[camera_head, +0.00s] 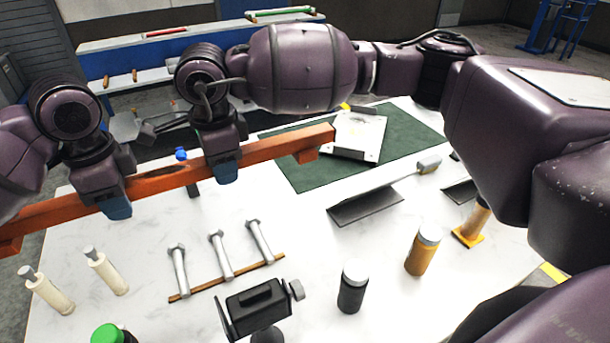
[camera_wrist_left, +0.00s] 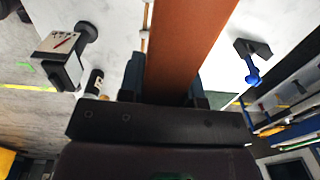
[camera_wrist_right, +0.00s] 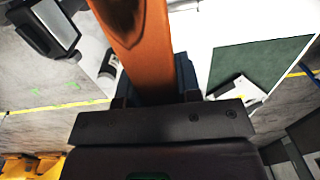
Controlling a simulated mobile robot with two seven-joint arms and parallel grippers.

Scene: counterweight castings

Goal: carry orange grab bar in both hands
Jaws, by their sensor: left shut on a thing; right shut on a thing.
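The orange grab bar (camera_head: 270,148) is a long rust-orange beam held above the white table, slanting from the lower left up to the right. My left gripper (camera_head: 114,196) is shut around it left of its middle. My right gripper (camera_head: 222,165) is shut around it nearer its right end. The bar runs up between the jaws in the left wrist view (camera_wrist_left: 190,45) and in the right wrist view (camera_wrist_right: 140,40). Blue fingertips show on the near side of the bar; the far fingers are mostly hidden behind it.
Below on the white table (camera_head: 300,225) are several bolts (camera_head: 220,255), cream bottles (camera_head: 105,272), a black device (camera_head: 258,303), a black jar (camera_head: 353,288) and an orange jar (camera_head: 422,250). A green mat (camera_head: 310,178) carries a white plate (camera_head: 357,135). A blue shelf (camera_head: 130,60) stands behind.

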